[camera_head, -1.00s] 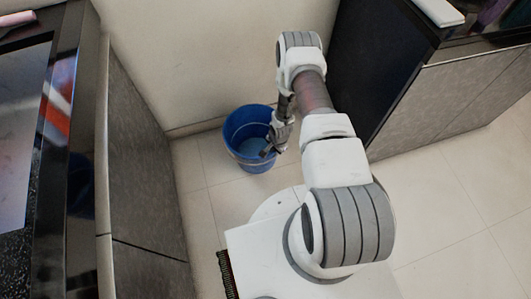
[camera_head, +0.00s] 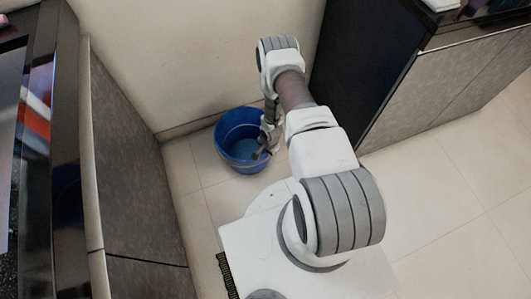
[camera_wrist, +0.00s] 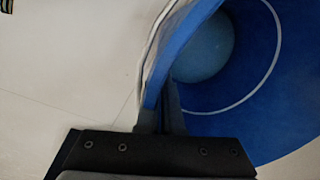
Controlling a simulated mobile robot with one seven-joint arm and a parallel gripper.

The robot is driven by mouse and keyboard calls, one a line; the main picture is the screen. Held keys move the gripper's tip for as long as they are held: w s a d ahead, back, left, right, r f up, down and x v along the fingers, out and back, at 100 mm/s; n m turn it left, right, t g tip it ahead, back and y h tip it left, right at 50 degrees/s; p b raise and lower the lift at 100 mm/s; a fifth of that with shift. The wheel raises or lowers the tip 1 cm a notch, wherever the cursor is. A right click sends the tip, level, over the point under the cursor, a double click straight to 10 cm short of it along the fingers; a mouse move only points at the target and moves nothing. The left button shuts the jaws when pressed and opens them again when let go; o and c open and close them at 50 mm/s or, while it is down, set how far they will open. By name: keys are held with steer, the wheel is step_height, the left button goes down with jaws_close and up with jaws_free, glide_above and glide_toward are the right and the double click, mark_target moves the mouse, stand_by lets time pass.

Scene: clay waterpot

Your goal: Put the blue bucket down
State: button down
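The blue bucket (camera_head: 228,137) is at the corner between the wall and the cabinets, mouth up, and looks empty inside. My gripper (camera_head: 262,152) reaches down at the bucket's right side, partly over its mouth. In the wrist view, the bucket's rim (camera_wrist: 182,40) runs down between the two dark fingers of my gripper (camera_wrist: 162,115), which look closed on it. The bucket's inside, with a pale ring, fills the right of that view. Its underside is hidden, so I cannot tell whether it touches the floor.
A grey cabinet (camera_head: 130,150) with a dark top stands on the left. A dark-sided cabinet (camera_head: 365,70) stands close behind my arm on the right. The beige wall (camera_head: 180,60) is behind the bucket. Pale floor tiles (camera_head: 450,190) are clear at the right.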

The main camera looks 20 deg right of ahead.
steer(key=c, duration=1.1)
jaws_free()
